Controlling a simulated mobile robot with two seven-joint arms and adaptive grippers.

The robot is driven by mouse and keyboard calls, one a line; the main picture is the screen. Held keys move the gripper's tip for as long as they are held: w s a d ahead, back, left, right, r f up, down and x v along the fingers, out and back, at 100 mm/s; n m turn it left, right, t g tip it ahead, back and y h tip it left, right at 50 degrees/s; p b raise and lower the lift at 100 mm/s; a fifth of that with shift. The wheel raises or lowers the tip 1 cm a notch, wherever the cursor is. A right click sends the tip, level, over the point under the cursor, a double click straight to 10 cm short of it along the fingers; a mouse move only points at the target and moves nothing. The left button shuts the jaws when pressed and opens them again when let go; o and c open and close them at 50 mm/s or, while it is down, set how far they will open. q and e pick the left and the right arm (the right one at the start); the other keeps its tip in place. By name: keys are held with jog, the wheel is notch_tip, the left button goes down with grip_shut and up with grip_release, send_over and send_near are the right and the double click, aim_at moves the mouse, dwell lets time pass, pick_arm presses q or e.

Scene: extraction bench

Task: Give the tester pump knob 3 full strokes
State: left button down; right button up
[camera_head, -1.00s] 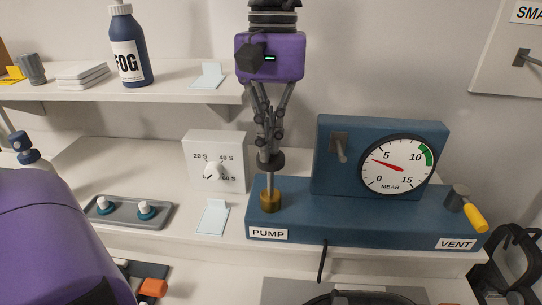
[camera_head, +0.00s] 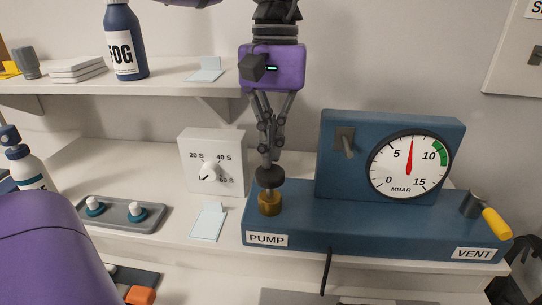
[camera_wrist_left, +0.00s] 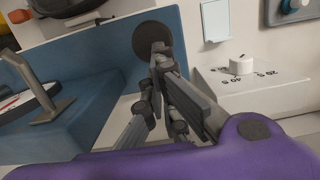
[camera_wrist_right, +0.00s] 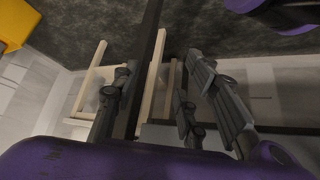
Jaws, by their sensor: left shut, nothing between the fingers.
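The tester (camera_head: 360,222) is a blue unit on the bench with a PUMP label and a VENT label. Its pump knob (camera_head: 270,178) is a dark round disc low above a brass collar (camera_head: 269,204), with little rod showing. My left gripper (camera_head: 267,163) points down, shut, with its fingertips on top of the knob and nothing between them. The knob also shows as a dark disc in the left wrist view (camera_wrist_left: 153,38). The gauge (camera_head: 410,163) needle points nearly straight up, between 5 and 10. My right gripper (camera_wrist_right: 160,80) is open and empty in the right wrist view.
A white timer box (camera_head: 211,162) stands left of the pump. A yellow-handled vent lever (camera_head: 494,222) is at the right end. A grey tray (camera_head: 110,214) with two small vials lies left. A shelf (camera_head: 195,88) holds a FOG bottle (camera_head: 124,42).

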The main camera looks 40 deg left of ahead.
pick_arm(q)
notch_tip(320, 180, up, 12)
jog(key=w, duration=0.1)
jog(key=shift+a, duration=0.3)
dwell(0.7)
